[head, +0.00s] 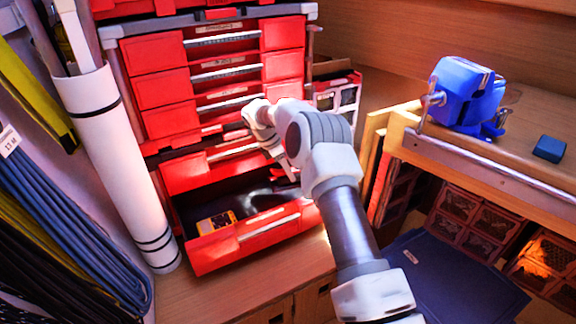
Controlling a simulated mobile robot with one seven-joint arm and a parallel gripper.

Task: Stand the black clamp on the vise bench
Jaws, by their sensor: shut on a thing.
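My arm reaches over an open lower drawer (258,233) of the red tool cabinet. My gripper (287,174) points down into the drawer and is shut on a dark thing, which looks like the black clamp (262,196). The clamp's outline is hard to make out against the dark drawer interior, and my gripper and arm hide part of it. The vise bench (520,140) is the wooden worktop at the right, with a blue vise (467,95) at its front left edge.
A yellow and black meter (217,221) lies in the drawer. A small dark blue block (549,149) sits on the bench right of the vise. A white tube (120,160) and coiled lines (60,215) are at the left. Brown crates (475,220) fill the space under the bench.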

